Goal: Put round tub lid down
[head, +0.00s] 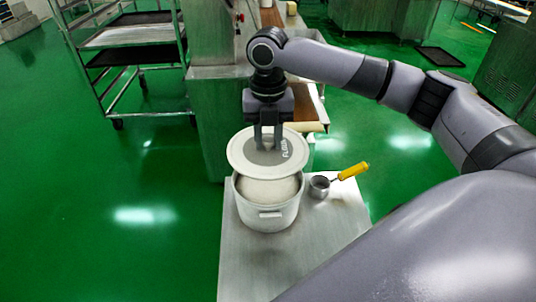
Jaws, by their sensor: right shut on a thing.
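The round tub lid (243,152) is a pale disc with a darker grey patch and lettering that seems to read "FLOUR". My right gripper (266,145) is shut on the middle of the lid from above. The lid is above the round white tub (268,218) and covers the far part of its opening. The near part of the opening shows pale contents. I cannot tell whether the lid touches the tub's rim. The tub stands upright on a metal table (247,268). My left gripper is not in view.
A small metal cup (319,187) and a tool with a yellow handle (353,171) are right of the tub. A machine (213,100) stands behind the table. A wheeled tray rack (130,60) is at the back left. The table's near part is bare.

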